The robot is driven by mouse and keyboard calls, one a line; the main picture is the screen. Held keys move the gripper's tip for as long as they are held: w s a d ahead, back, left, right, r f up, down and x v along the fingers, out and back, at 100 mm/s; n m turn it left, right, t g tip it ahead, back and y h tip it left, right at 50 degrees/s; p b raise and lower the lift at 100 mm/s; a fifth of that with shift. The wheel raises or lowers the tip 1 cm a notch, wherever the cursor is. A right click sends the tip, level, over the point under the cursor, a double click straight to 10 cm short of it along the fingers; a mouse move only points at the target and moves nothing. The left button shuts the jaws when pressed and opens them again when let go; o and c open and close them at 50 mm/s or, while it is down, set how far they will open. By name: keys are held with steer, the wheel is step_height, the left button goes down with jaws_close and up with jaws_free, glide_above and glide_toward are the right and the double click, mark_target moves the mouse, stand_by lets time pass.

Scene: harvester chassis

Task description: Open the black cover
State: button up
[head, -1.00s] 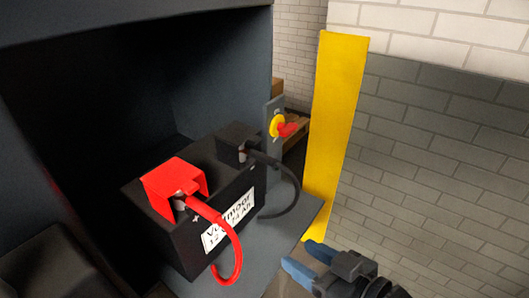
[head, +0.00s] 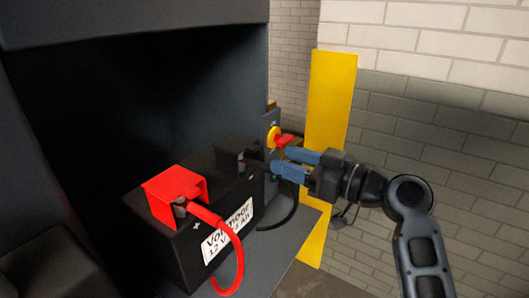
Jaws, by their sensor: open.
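The black cover (head: 236,151) sits over the far terminal of the black battery (head: 190,242), toward its back right corner. It looks closed down, with the black cable coming out on its right side. My gripper (head: 283,165) has blue fingers and is open and empty. It points left toward the black cover, with its fingertips just right of it and near the black cable. I cannot tell whether the fingers touch the cable. The fingers hide part of the cable and the grey bracket behind.
A red cover (head: 174,192) with a red cable (head: 238,259) is on the battery's near terminal. A yellow and red switch (head: 275,138) is on the grey bracket just behind my fingers. A yellow post (head: 329,110) stands behind my gripper. Dark walls enclose the battery's left and back.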

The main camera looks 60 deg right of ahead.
mark_target(257, 150)
steer(key=w+p, duration=0.1)
steer(key=w, duration=0.5)
steer(key=shift+w+a+p, duration=0.15)
steer(key=shift+w+p, duration=0.1)
steer(key=shift+p, duration=0.1)
steer(key=shift+c, duration=0.5)
jaws_close()
